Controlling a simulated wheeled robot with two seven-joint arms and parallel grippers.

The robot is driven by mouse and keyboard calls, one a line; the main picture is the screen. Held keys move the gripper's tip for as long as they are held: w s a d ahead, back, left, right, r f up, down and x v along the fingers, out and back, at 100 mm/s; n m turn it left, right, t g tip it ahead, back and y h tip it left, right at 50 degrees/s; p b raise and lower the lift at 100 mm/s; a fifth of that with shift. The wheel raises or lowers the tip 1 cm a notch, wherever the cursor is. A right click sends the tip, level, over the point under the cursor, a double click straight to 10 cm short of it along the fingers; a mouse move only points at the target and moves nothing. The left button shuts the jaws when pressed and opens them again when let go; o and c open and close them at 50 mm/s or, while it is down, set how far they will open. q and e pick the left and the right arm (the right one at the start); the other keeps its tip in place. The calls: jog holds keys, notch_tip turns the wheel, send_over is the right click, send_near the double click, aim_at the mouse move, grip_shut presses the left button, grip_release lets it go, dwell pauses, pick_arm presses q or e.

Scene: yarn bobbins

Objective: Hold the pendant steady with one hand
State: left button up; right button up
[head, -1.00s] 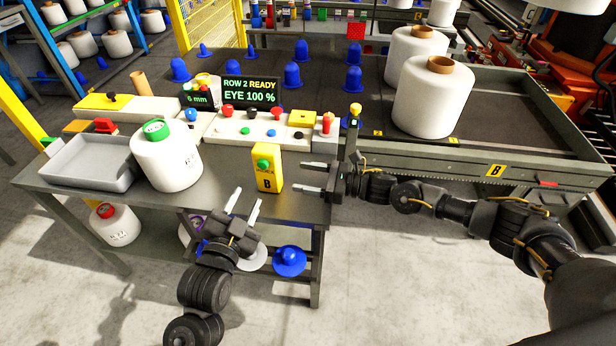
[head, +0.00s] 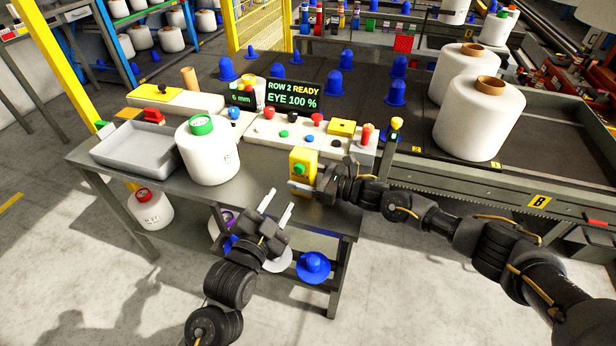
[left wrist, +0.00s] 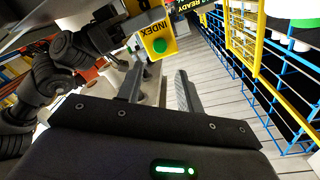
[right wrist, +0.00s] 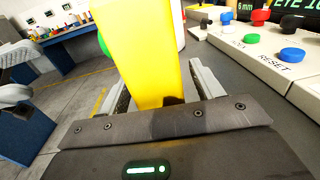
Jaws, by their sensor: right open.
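The pendant (head: 303,157) is a yellow box with a green button, upright at the front right of the grey table (head: 262,172). It also shows in the left wrist view (left wrist: 157,36), lettered INDEX. My right gripper (head: 308,184) is at the pendant, coming from the right. In the right wrist view the pendant (right wrist: 146,60) stands between the open fingers (right wrist: 162,85), with a gap visible on the right side. My left gripper (head: 278,206) is open and empty, in front of the table edge, lower left of the pendant.
A white bobbin with a green cap (head: 207,155) and a grey tray (head: 140,150) stand left on the table. A control panel (head: 290,137) with buttons lies behind the pendant. Large white bobbins (head: 475,120) stand on the conveyor at right.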

pick_arm(q)
jog(key=shift+c, duration=0.3)
pick_arm(e)
jog(key=c, duration=1.3)
pick_arm(q)
grip_shut()
pick_arm(e)
jog(key=shift+o, duration=0.2)
